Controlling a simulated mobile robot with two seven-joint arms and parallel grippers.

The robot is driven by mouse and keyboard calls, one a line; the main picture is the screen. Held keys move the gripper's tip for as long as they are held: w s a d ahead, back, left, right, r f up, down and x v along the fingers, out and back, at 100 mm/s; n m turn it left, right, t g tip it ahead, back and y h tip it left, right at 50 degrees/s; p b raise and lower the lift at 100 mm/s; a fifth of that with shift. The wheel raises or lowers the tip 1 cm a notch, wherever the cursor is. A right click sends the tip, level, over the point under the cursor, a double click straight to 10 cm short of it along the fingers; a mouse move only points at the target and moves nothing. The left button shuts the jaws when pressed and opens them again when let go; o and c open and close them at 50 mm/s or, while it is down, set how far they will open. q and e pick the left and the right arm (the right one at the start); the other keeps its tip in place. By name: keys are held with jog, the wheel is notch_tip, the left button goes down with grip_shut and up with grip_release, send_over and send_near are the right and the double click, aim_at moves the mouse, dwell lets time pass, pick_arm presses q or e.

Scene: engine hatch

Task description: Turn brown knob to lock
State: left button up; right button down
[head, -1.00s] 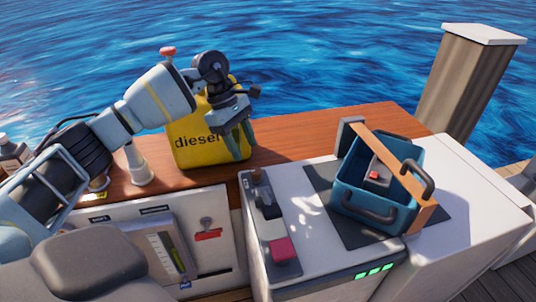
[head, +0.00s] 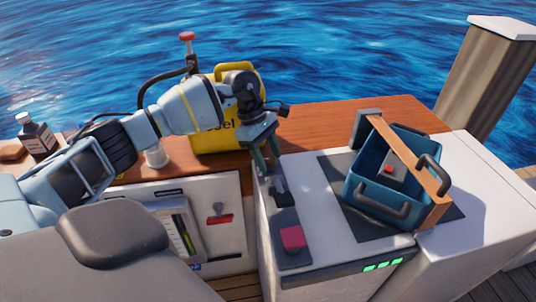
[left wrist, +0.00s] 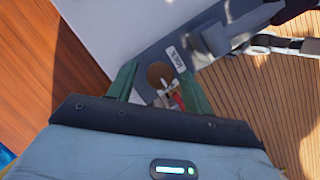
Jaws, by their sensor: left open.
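The brown knob (left wrist: 159,73) shows in the left wrist view as a round brown disc on a grey panel (left wrist: 205,40), beside a white label reading LOCK (left wrist: 176,59). My left gripper (head: 266,160) is open, with its green fingers pointing down at the far end of the panel strip in the head view. In the left wrist view the green fingers (left wrist: 158,92) stand on either side of the knob. I cannot tell whether they touch it. In the head view the knob is hidden behind the fingers. My right gripper is in neither view.
A black lever (head: 279,190) and a red square button (head: 292,239) sit nearer on the same strip. A blue toolbox (head: 370,192) stands on a dark mat to the right. A yellow diesel can (head: 215,140) stands behind my left arm. A red switch (head: 219,217) is on the lower-left panel.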

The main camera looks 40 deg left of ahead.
pick_arm(q)
jog(key=shift+f, duration=0.1)
jog(key=c, duration=0.9)
jog(key=shift+c, duration=0.3)
